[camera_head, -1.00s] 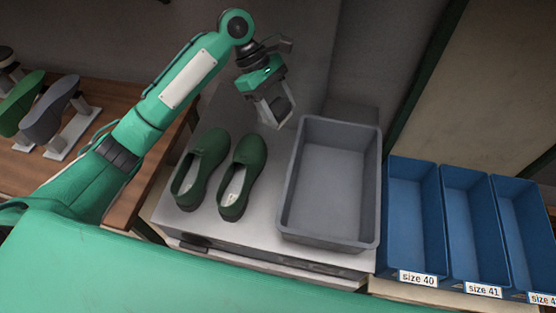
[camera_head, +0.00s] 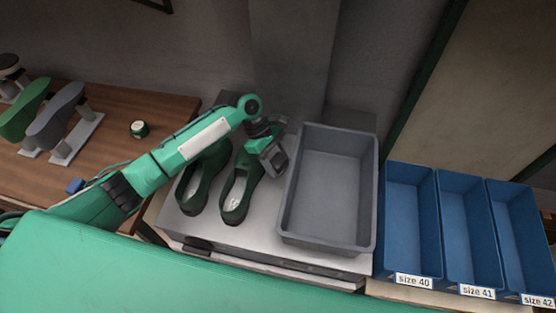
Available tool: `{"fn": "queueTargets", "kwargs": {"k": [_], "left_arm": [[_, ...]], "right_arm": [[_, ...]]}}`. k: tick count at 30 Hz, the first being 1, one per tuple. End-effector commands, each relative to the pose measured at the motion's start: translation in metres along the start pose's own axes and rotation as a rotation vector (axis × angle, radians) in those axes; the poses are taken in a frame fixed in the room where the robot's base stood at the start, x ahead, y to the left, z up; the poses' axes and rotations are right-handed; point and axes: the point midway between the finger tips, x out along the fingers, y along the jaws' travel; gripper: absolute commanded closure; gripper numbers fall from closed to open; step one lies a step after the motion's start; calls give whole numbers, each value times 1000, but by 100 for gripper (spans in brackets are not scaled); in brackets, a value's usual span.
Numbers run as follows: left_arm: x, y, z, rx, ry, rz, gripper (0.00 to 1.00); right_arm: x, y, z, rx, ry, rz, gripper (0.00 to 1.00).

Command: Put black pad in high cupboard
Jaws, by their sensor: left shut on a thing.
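My left gripper (camera_head: 273,160) is low over the metal-topped stand, between the toe of the right-hand green shoe (camera_head: 239,186) and the grey bin. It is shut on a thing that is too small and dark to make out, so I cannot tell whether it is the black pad. The gripper and forearm hide part of the shoes' toes. No black pad shows clearly elsewhere, and no high cupboard is in view. My right gripper is not in view.
An empty grey bin (camera_head: 331,190) stands right of the shoes. Blue bins, labelled size 40 (camera_head: 412,225), size 41 and size 42, stand farther right. A wooden table (camera_head: 105,110) at left bears shoe lasts (camera_head: 57,118) and a small round green-and-white thing (camera_head: 139,129).

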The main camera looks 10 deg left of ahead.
Motion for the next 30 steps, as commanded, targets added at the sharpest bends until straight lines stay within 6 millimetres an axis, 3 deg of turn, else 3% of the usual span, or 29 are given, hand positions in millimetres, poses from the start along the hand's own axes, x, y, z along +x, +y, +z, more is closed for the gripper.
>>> {"fn": "queueTargets", "kwargs": {"k": [12,13,15,16,26,30], "left_arm": [[9,0,-5,0,0,-1,68],[9,0,-6,1,0,0,39],[9,0,-6,1,1,0,25],[9,0,-6,1,1,0,23],[6,0,-5,2,1,1,23],[-11,1,-6,2,3,4,23]], "right_arm": [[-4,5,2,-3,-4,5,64],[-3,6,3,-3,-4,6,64],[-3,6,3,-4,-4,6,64],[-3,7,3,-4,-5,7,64],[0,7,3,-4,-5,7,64],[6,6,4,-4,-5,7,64]]}}
